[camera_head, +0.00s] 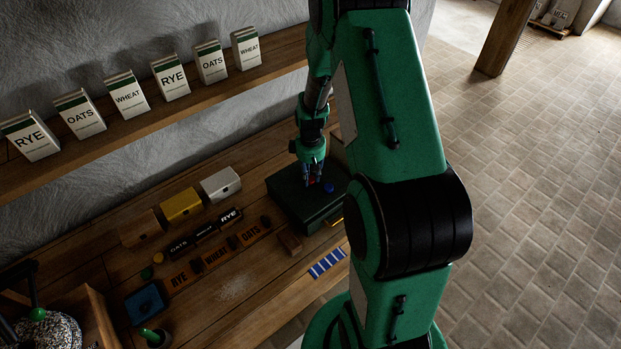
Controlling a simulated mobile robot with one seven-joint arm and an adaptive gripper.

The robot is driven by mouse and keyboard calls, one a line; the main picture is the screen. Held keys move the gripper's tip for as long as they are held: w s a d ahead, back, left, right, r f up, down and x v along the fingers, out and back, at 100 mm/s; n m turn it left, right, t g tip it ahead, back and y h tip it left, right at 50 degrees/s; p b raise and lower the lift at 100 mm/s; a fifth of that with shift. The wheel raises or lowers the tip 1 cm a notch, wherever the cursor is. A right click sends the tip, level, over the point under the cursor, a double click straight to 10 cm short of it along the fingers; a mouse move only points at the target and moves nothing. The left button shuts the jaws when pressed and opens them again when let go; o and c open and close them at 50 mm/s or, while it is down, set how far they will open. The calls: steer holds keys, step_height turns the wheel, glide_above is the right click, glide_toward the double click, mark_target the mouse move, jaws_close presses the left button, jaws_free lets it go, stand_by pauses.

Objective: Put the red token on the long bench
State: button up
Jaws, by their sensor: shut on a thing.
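The red token (312,182) is a small red patch between the fingertips of my gripper (313,183). My gripper points down, shut on it, over the dark green box (290,206). I cannot tell whether the token touches the box's top. The long bench (255,291) is a wooden worktop along the wall; the box stands on its right part. My arm hides part of the box and the bench's right end.
A blue token (328,188) lies on the box, close to my gripper. Yellow (181,206) and white (221,185) boxes, lettered strips (216,257) and a blue striped card (328,263) lie on the bench. A shelf (160,117) with labelled packets runs above. The bench's front middle is mostly clear.

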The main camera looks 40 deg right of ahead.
mark_target(310, 179)
steer(key=shift+r, duration=0.75)
step_height(310, 179, up, 2)
steer(key=shift+r, duration=0.15)
steer(key=s+a, duration=0.3)
steer(key=s, duration=0.4)
steer(key=s+a+r, duration=0.1)
steer(key=s+a, duration=0.3)
steer(key=s, duration=0.3)
steer(key=shift+s, duration=0.2)
steer(key=shift+r, duration=0.1)
steer(key=shift+w+b, duration=0.15)
steer(key=shift+b, duration=0.2)
steer(key=w+a+f+m+b, duration=0.1)
steer(key=w+a+f+b, duration=0.1)
steer(key=w+a, duration=0.4)
steer(key=w+a+f+m+b, duration=0.1)
steer(key=w+a+b, duration=0.3)
steer(key=w, duration=1)
steer(key=w+a+f+m+b, duration=0.1)
steer(key=w+a+f+b, duration=0.2)
steer(key=w+a, duration=0.6)
steer(key=shift+w+a+f, duration=0.2)
steer(key=shift+w+a, duration=0.2)
steer(key=shift+a, duration=0.2)
